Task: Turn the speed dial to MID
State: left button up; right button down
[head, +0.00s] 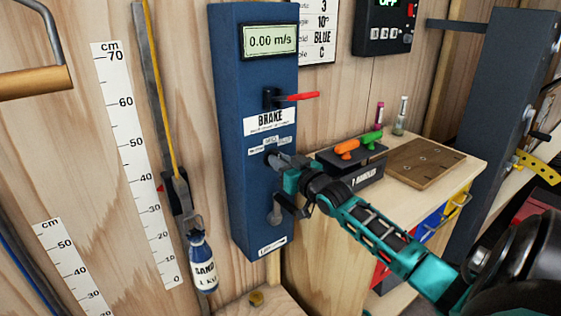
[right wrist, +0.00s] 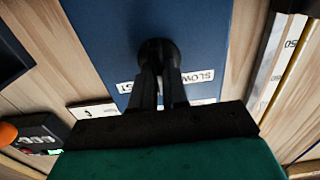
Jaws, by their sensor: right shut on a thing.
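The speed dial is a dark round knob on the front of the blue panel (head: 236,160). In the head view my right gripper (head: 277,161) covers most of it, just below a row of small white labels. In the right wrist view the black dial (right wrist: 155,48) sits between the tips of my right gripper (right wrist: 158,68), whose two fingers are shut on it. The SLOW label (right wrist: 198,76) lies right of the fingers there; another label, partly hidden, ends in ST on the left. I cannot tell where the dial points. My left gripper is not in view.
A red brake lever (head: 298,97) sticks out above the dial, under a display (head: 269,40) reading 0.00 m/s. A crank (head: 277,213) is below. A wooden bench (head: 325,222) with handles stands right.

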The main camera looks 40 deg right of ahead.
jog(key=c, duration=1.1)
grip_release()
jog(key=shift+c, duration=0.2)
jog(key=s+a, duration=0.1)
jog(key=s, duration=1.1)
jog(key=shift+s+a, duration=0.2)
jog(key=shift+s, duration=0.2)
jog(key=s+a+f+n+g+y, duration=0.1)
jog(key=s+a+f+g, duration=0.3)
jog(key=a+f, duration=0.8)
jog(key=s+a+f+n+g+y, duration=0.1)
jog(key=s+a+f, duration=0.2)
jog(key=a+f, duration=0.3)
jog(key=s+a+f+n+g+y, duration=0.1)
jog(key=s+a+f, duration=0.3)
jog(key=a, duration=0.6)
notch_tip(320, 180, down, 2)
jog(key=shift+s+f+n+g+y, duration=0.2)
jog(key=shift+s+n+g+y, duration=0.15)
jog(key=shift+g+y, duration=0.2)
